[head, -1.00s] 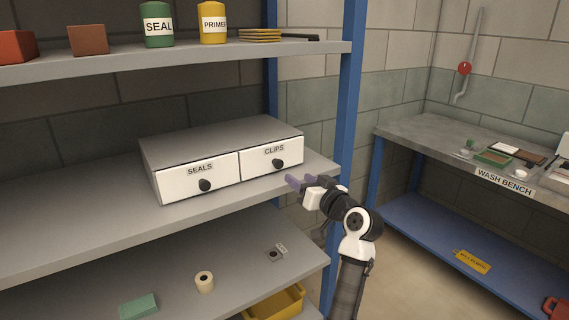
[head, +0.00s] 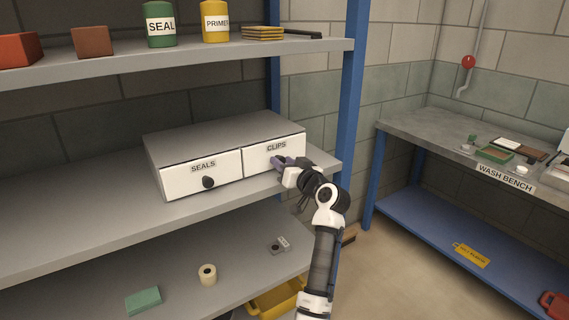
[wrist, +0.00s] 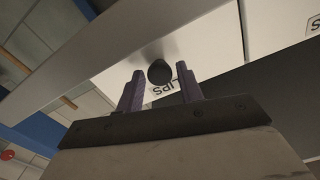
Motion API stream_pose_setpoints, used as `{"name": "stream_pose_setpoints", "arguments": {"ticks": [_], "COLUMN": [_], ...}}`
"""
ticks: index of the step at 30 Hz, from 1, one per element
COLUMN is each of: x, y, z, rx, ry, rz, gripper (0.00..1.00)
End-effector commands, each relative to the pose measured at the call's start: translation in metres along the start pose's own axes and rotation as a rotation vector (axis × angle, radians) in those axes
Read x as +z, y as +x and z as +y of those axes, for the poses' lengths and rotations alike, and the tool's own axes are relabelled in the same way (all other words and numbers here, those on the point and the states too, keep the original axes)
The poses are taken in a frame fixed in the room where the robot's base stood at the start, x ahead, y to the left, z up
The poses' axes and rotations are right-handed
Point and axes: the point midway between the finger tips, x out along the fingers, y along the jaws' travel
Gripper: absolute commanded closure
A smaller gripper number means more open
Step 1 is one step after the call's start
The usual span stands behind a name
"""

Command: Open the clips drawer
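The clips drawer (head: 264,155) is the right-hand white drawer of a grey two-drawer box (head: 225,133) on the middle shelf; it looks shut. Its dark round knob (wrist: 159,72) shows in the wrist view, just beyond and between my two purple fingertips. In the head view my gripper (head: 281,162) is at the front of the clips drawer and hides the knob. My gripper (wrist: 160,88) is open, with a finger on either side of the knob's line. I cannot tell whether the fingers touch the knob.
The seals drawer (head: 201,175) with its own knob is beside it on the left and is shut. A blue shelf post (head: 348,120) stands close on the right. The shelf edge (head: 185,215) runs just below the drawers. The wash bench (head: 450,150) is farther right.

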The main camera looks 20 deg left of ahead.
Motion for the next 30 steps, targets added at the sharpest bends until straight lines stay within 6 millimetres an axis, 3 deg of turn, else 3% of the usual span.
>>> {"name": "stream_pose_setpoints", "arguments": {"ticks": [1,8,16,20,30], "x": [0.0,0.0,0.001,0.002,0.002], "y": [0.0,0.0,-0.003,-0.014,-0.082], "z": [0.0,0.0,0.0,0.001,0.002], "rx": [0.0,0.0,0.001,0.002,0.003], "ry": [0.0,0.0,0.0,-0.001,-0.001], "rz": [0.0,0.0,0.0,-0.001,0.002], "gripper": [0.7,1.0,1.0,1.0,1.0]}}
